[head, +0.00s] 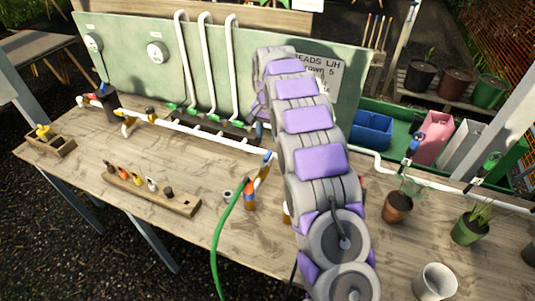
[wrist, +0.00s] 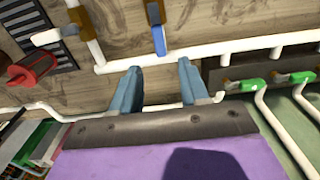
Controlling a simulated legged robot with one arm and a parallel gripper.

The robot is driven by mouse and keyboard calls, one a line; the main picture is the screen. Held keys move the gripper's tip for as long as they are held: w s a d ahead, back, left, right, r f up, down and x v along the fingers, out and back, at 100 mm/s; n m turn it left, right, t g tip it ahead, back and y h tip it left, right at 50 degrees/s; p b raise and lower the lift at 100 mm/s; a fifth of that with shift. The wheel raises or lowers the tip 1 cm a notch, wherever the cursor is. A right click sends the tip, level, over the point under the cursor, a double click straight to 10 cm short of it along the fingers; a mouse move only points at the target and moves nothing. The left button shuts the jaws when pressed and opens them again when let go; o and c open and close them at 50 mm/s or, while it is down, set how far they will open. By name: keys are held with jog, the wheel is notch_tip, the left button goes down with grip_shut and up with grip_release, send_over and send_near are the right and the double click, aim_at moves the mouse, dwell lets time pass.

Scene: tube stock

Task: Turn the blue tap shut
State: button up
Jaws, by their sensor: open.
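The blue tap (wrist: 158,39) shows in the wrist view as a long blue lever on a brass body at top centre. Its lever points down the picture toward the white pipe. In the head view a blue lever (head: 267,161) stands above the bench, just left of my arm, and looks like the same tap. My gripper (wrist: 160,70) is open and empty, its two blue-grey fingers apart. The lever lies beyond the fingertips, roughly in line with the gap between them. No contact shows. In the head view my arm hides most of the gripper.
A white pipe (wrist: 220,48) crosses beyond the fingertips. Green-handled taps (wrist: 251,85) lie to the right, a red part (wrist: 30,68) to the left.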

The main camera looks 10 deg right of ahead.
aim_at(268, 154)
notch_tip(268, 154, down, 9)
jog(key=shift+f+b, duration=0.2)
jog(key=shift+b, duration=0.65)
grip_shut()
